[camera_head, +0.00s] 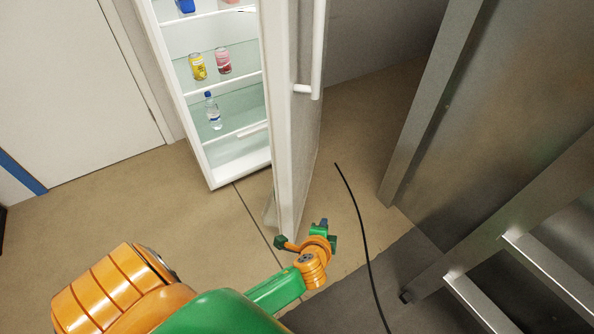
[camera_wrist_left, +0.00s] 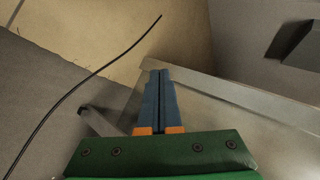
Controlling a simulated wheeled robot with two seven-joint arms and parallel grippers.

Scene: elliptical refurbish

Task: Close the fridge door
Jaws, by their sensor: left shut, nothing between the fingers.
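The white fridge (camera_head: 203,150) stands open at the back, with its shelves in view. Its door (camera_head: 281,120) is swung out toward me, seen nearly edge-on, with a white bar handle (camera_head: 318,50) on its right face. My left gripper (camera_head: 324,223) is low at the door's bottom front corner, just right of its edge; I cannot tell if they touch. In the left wrist view its blue fingers (camera_wrist_left: 159,75) are together and empty. My right gripper is not in view.
Two cans (camera_head: 198,67) and a water bottle (camera_head: 213,111) stand on the fridge shelves. A large metal cabinet (camera_head: 490,110) stands on the right. A black cable (camera_head: 362,225) lies across the floor. The floor (camera_head: 120,205) left of the fridge is clear.

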